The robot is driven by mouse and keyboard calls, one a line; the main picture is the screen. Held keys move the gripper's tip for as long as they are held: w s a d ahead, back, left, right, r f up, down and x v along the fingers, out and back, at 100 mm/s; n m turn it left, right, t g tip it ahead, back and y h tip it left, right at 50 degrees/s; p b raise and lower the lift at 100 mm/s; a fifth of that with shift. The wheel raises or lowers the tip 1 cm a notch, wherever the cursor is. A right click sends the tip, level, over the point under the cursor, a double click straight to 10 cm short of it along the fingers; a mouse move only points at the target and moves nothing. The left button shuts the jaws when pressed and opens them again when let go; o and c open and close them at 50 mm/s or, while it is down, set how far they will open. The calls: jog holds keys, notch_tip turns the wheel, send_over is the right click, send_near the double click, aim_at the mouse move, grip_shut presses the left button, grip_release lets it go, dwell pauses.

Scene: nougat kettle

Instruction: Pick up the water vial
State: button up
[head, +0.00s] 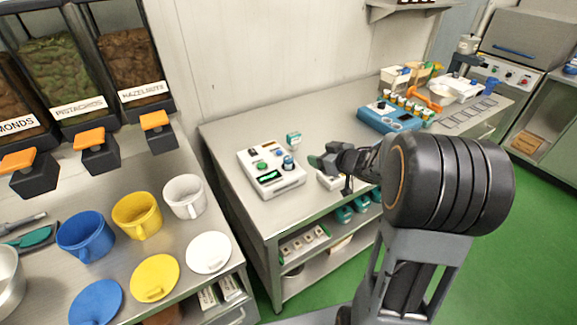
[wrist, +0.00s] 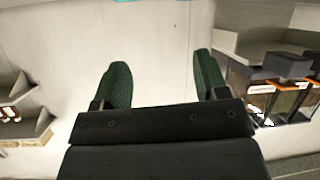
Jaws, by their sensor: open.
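Several small vials with orange and white tops (head: 408,103) stand in a row beside the blue device at the back right of the bench in the head view. They are too small for me to tell which one is the water vial. My gripper (head: 320,161) is over the bench, just right of the white instrument, well apart from the vials. In the wrist view my gripper (wrist: 161,82) shows two green-padded fingers spread apart with nothing between them. The wrist view faces a pale wall, and no vial can be made out there.
The white instrument (head: 271,173) with a green display and a small teal box (head: 294,139) stand on the bench. The blue device (head: 388,117) is farther back. Dispensers (head: 133,70), a blue mug (head: 85,236) and a yellow mug (head: 138,215) are at left. Bare bench lies between instrument and blue device.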

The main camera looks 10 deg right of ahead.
aim_at(292, 160)
jog(key=w+a+f+y, duration=0.1)
jog(key=w+a+f, duration=0.1)
jog(key=w+a+f+n+g+y, duration=0.1)
jog(key=w+a+f, duration=0.1)
jog(key=a+f, duration=0.1)
jog(key=shift+w+a+f+y, duration=0.1)
jog(key=shift+w+f+y, duration=0.05)
jog(key=shift+w+y, duration=0.15)
jog(key=shift+p+x, duration=0.3)
jog(key=shift+x, duration=2.8)
jog(key=shift+f, duration=0.15)
jog(key=shift+c, duration=0.5)
jog(key=c, duration=0.9)
